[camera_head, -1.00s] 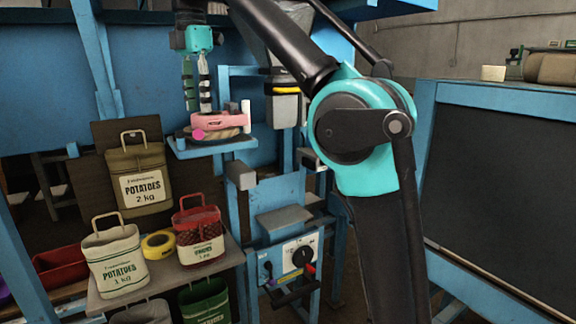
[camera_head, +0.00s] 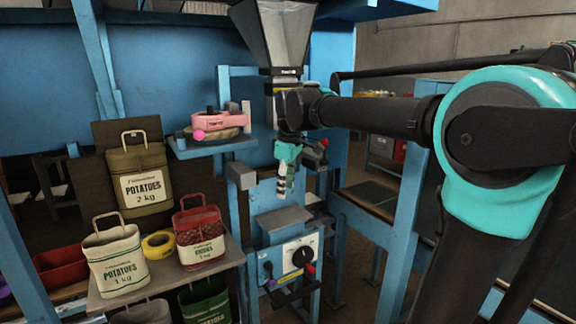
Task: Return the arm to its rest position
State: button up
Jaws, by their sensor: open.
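My gripper (camera_head: 283,190) hangs at the end of my arm in the middle of the view, fingers pointing down. It is in front of the blue frame, over the grey block of the control unit. The fingers look small and partly overlap from this side, and nothing shows between them. My arm reaches in from the right with its large teal joint close to the camera.
A shelf (camera_head: 225,266) at left holds a white potato sack (camera_head: 116,262), a red sack (camera_head: 199,235) and yellow tape (camera_head: 158,244). A brown sack (camera_head: 139,178) stands behind. A pink device (camera_head: 216,121) sits on a blue ledge. A hopper (camera_head: 272,35) is above my gripper.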

jog(key=s+d+f+m+t, duration=0.1)
jog(key=s+d+f+m, duration=0.5)
jog(key=s+d+f, duration=0.3)
jog(key=s+d+f+m+t, duration=0.1)
jog(key=s+d+f+m, duration=0.6)
jog(key=f, duration=1.1)
jog(key=s+d, duration=0.3)
jog(key=shift+d+f+m+h, duration=0.25)
jog(key=shift+d+m+h, duration=0.05)
jog(key=shift+d+h, duration=0.1)
